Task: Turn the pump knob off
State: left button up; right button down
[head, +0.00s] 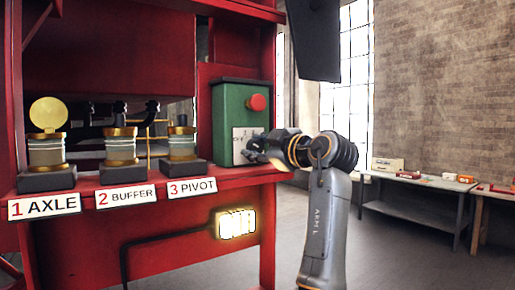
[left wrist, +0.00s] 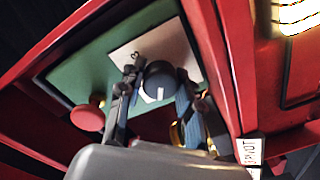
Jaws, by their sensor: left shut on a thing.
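The pump knob (left wrist: 158,77) is a dark round knob with a white pointer line, on a pale plate (left wrist: 124,55) on the front of a green control box (head: 226,104). My left gripper (head: 256,149) reaches the lower part of the box in the head view. In the left wrist view its two fingers (left wrist: 157,88) stand on either side of the knob and are shut on it. The gripper hides the knob in the head view. My right gripper is not in view.
A red button (head: 257,103) sits above the plate. The box stands on a red shelf (head: 235,178), with axle (head: 46,150), buffer (head: 120,148) and pivot (head: 182,145) canisters to its left. A lit lamp (head: 236,222) hangs below.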

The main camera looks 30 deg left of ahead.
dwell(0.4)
pick_arm(q)
jog(key=o, duration=1.1)
jog(key=shift+c, duration=0.2)
jog(key=shift+o, duration=0.5)
jog(key=shift+a, duration=0.15)
jog(key=shift+d, duration=0.3)
jog(key=v, duration=1.1)
jog(key=shift+d, duration=0.2)
jog(key=shift+s, duration=0.1)
